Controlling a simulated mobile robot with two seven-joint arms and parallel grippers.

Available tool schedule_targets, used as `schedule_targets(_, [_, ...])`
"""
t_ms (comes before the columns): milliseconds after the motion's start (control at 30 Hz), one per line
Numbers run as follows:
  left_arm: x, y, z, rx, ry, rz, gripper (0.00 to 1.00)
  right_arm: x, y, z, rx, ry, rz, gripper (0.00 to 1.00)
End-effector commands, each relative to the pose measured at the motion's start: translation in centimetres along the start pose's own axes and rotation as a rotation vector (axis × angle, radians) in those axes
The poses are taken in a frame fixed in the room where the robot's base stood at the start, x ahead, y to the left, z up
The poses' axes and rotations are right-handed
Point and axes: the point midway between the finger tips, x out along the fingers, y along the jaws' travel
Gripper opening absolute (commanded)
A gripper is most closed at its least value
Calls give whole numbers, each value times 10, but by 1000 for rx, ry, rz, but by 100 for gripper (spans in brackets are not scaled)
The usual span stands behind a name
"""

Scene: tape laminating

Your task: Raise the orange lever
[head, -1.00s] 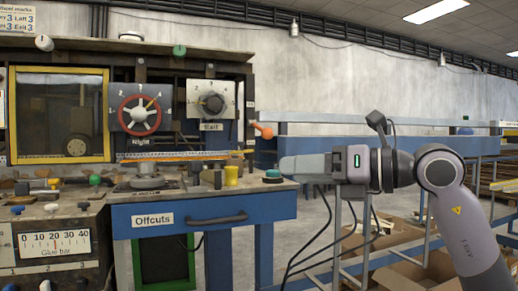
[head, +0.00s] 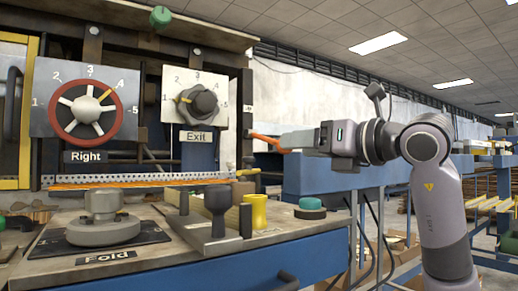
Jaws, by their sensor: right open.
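The orange lever (head: 264,139) sticks out to the right from the side of the machine, beside the Exit dial. Its orange rod slopes slightly down to the right, and its outer end is hidden at my right gripper's fingertips. My right gripper (head: 284,141) comes in from the right, level with the lever, and is open, with its fingers pointing left at the lever's end. Whether the fingers touch the lever cannot be told from this view. My left gripper is not in view.
The Right dial (head: 92,111) and Exit dial (head: 198,101) are on the machine face. The Fold knob (head: 103,217), a yellow cylinder (head: 258,211) and a green-topped puck (head: 310,206) stand on the bench below. A blue beam (head: 340,176) runs behind my right gripper.

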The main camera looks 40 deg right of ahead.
Motion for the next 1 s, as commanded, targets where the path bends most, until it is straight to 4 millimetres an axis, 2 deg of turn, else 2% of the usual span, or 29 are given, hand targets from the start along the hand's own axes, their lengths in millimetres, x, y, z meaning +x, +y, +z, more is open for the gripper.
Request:
schedule_targets(500, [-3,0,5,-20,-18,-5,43,65,1,0,1,1,3,60])
schedule_targets(867, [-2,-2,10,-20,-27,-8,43,71,0,0,0,0,2,60])
schedule_targets(1000, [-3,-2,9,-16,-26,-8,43,71,0,0,-1,0,2,15])
